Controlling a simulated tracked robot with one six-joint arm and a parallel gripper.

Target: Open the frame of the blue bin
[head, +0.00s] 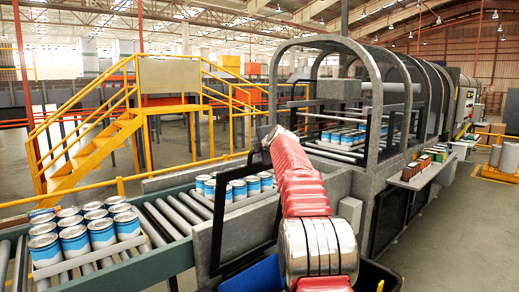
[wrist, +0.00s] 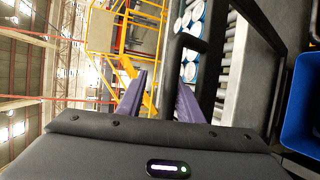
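The blue bin (head: 262,275) shows only in part at the bottom of the head view, behind my red-covered arm. Its blue wall also shows at the right edge of the wrist view (wrist: 300,110). A black frame (head: 217,225) stands upright beside the bin, by the conveyor. Its dark bars cross the wrist view (wrist: 262,22). My gripper (wrist: 163,88) has two purple fingers, spread apart. A dark bar shows between and beyond their tips; I cannot tell whether they touch it. In the head view my gripper is small and dark at the arm's far end, near the frame's top.
A roller conveyor (head: 170,222) carries several blue-and-white cans on the left. A grey arched machine housing (head: 345,60) stands behind and right of my arm. Yellow stairs and railings (head: 90,150) stand at the left. The floor at the right (head: 440,240) is open.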

